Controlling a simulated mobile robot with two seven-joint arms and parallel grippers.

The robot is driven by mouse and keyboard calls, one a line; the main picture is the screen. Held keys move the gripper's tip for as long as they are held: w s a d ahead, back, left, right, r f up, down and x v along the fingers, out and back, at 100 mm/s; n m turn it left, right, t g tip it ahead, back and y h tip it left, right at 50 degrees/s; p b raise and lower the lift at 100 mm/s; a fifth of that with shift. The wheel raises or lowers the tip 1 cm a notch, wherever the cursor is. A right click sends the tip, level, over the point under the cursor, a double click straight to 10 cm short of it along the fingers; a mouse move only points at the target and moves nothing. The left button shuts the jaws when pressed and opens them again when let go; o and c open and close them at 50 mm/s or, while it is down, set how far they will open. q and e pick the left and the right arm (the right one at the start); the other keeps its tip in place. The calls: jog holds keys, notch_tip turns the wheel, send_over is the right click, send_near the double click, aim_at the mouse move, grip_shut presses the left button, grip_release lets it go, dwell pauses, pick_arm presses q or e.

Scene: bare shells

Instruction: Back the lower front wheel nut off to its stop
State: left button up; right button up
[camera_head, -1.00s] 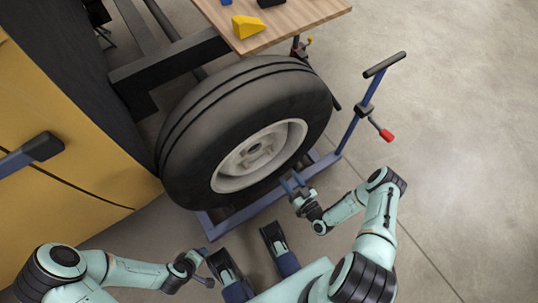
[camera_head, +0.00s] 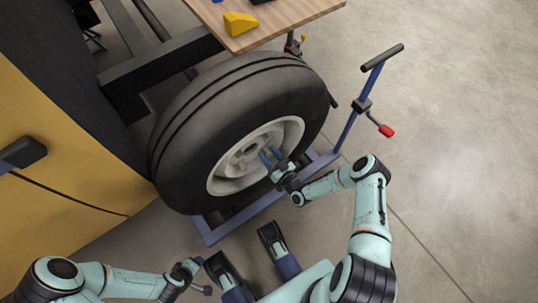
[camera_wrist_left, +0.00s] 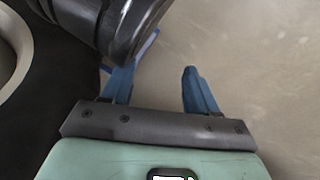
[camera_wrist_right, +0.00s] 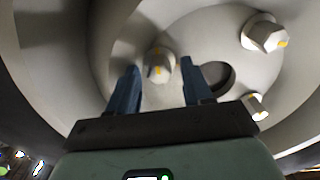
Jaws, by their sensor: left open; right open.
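The wheel (camera_head: 180,140) stands upright with its pale rim (camera_head: 290,135) facing me. My right gripper (camera_head: 270,156) is in front of the rim, fingers pointing at the hub. In the right wrist view my right gripper (camera_wrist_right: 162,72) is open, and a pale hex nut (camera_wrist_right: 158,68) with a yellow mark appears between its fingers; I see no contact. Two more nuts show to its right, an upper one (camera_wrist_right: 262,34) and a lower one (camera_wrist_right: 256,107). I cannot tell which is the lower front one. My left gripper (camera_head: 203,275) is open and empty, low in front of the wheel.
The wheel sits by a blue wheel dolly (camera_head: 228,228) with an upright handle (camera_head: 384,60) and red-tipped lever (camera_head: 387,131). A wooden bench top (camera_head: 290,18) with a yellow wedge (camera_head: 240,23) is above. A yellow panel (camera_head: 50,165) stands left. Floor at right is clear.

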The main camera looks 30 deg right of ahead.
grip_shut()
jog(key=shift+a+r+n+p, duration=0.1)
jog(key=shift+n+p, duration=0.45)
jog(key=shift+n, duration=0.85)
pick_arm(q)
jog(key=shift+w+d+r+t, duration=0.15)
jog(key=shift+w+r+t, duration=0.15)
jog(key=shift+w+r, duration=0.7)
pick_arm(e)
grip_release()
jog(key=shift+s, duration=0.1)
